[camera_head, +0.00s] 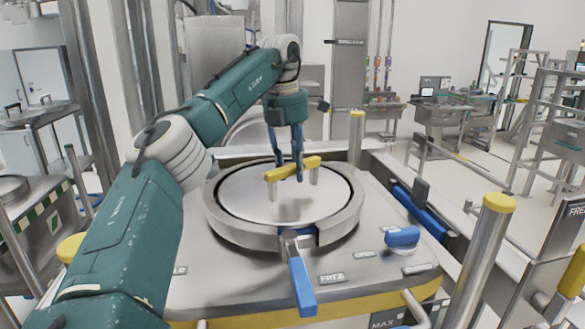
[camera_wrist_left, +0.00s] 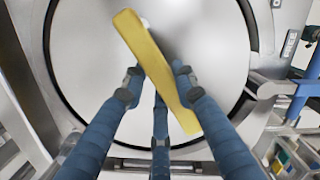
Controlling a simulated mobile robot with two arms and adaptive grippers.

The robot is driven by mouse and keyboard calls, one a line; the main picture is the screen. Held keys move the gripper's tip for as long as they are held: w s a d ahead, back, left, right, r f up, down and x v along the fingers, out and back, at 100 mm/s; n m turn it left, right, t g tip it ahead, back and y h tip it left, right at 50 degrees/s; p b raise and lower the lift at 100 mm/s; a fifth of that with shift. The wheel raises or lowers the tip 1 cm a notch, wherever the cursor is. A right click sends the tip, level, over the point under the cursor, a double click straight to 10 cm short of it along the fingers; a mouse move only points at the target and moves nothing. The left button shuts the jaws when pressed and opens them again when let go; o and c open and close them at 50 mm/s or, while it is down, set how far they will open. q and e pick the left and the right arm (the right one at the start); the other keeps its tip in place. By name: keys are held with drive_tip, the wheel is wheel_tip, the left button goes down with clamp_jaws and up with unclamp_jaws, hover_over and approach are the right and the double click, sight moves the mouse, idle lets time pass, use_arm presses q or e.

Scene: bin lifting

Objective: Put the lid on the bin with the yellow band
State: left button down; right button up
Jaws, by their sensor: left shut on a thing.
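The lid (camera_head: 255,198) is a round steel disc with a yellow bar handle (camera_head: 311,163) on two short posts. It lies level inside the round steel rim of the bin (camera_head: 226,233), with a dark gap around its edge. I cannot tell whether it is fully seated. A yellow band (camera_head: 357,305) runs along the bin's front. My left gripper (camera_head: 287,170) reaches down from above and is shut on the handle. In the left wrist view, its blue fingers (camera_wrist_left: 157,82) sit at both sides of the yellow handle (camera_wrist_left: 145,58). My right gripper is not in view.
A blue clamp lever (camera_head: 302,287) hangs at the rim's front, and a blue knob (camera_head: 402,237) sits to its right. Steel posts with yellow caps (camera_head: 499,202) stand around the bin. Another lidded vessel (camera_head: 38,115) is at the left. Open floor shows at the right.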

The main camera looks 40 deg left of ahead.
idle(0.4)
use_arm(q)
drive_tip(key=c, duration=1.3)
unclamp_jaws()
drive_tip(key=shift+s+d, duration=0.1)
drive_tip(key=shift+s+f, duration=0.1)
drive_tip(key=shift+f, duration=0.05)
drive_tip(key=r, duration=0.7)
drive_tip(key=shift+s+r, duration=0.35)
drive_tip(key=shift+s, duration=0.05)
